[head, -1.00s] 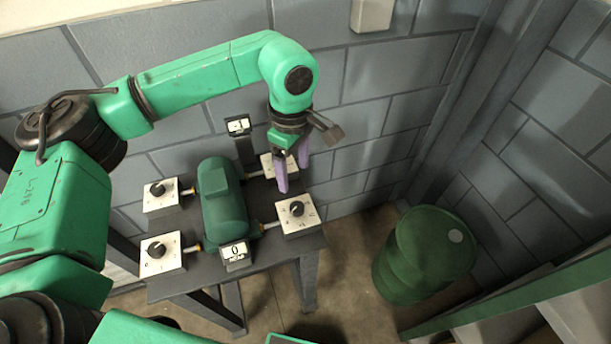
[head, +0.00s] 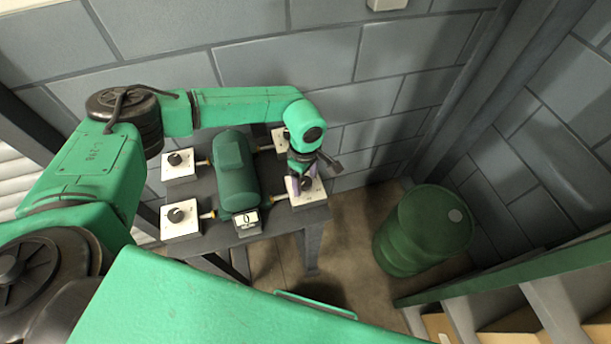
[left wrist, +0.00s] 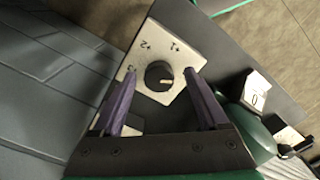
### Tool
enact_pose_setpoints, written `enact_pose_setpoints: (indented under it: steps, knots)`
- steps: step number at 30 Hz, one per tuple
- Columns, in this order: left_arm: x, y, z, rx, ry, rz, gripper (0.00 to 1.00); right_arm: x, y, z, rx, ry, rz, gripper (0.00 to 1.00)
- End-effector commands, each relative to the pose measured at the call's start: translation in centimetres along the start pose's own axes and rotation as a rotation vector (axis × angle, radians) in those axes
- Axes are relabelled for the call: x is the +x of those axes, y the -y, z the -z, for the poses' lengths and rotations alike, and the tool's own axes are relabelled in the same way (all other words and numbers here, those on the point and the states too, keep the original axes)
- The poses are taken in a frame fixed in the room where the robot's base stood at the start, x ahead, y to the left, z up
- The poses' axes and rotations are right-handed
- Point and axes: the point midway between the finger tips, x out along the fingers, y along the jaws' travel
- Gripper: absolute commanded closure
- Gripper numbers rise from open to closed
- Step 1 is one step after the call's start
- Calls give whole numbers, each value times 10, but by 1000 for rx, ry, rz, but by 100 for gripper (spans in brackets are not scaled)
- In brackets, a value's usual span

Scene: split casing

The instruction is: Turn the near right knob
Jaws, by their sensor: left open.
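The near right knob is a black dial (left wrist: 159,76) on a white box (left wrist: 178,50) with printed marks. In the head view this box (head: 312,193) sits at the right end of the dark table, partly hidden by my gripper. My left gripper (head: 303,187) is over it. In the left wrist view its two purple fingers (left wrist: 160,98) are apart, one on each side of the knob, with nothing between them but the dial. I cannot tell whether they touch it. My right gripper is not in view.
A green motor-like casing (head: 236,172) stands mid-table, with a small plate marked 0 (head: 247,222) in front. Two more knob boxes (head: 180,167) (head: 181,219) stand left, another (head: 279,139) behind right. A green drum (head: 424,231) stands on the floor right; a block wall is behind.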

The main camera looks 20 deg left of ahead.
Motion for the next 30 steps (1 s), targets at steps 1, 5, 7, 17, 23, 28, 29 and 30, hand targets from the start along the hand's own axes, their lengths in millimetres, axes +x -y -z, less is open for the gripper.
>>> enact_pose_setpoints:
  steps: [1, 5, 7, 17, 23, 28, 29, 30]
  knots:
    - [0, 0, 0, 0, 0, 0, 23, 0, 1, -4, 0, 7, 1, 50]
    - [0, 0, 0, 0, 0, 0, 46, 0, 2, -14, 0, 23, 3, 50]
    - [0, 0, 0, 0, 0, 0, 73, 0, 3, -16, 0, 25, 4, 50]
    - [0, 0, 0, -13, 1, -1, 100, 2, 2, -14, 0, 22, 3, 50]
    - [1, -1, -1, -77, 2, -2, 100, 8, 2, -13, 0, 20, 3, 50]
    - [2, -1, 0, -184, 3, -2, 100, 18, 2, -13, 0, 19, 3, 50]
    - [2, -1, 0, -208, 2, -1, 100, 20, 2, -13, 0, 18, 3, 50]
    - [3, -1, 0, -240, 2, -1, 100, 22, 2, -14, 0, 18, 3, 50]
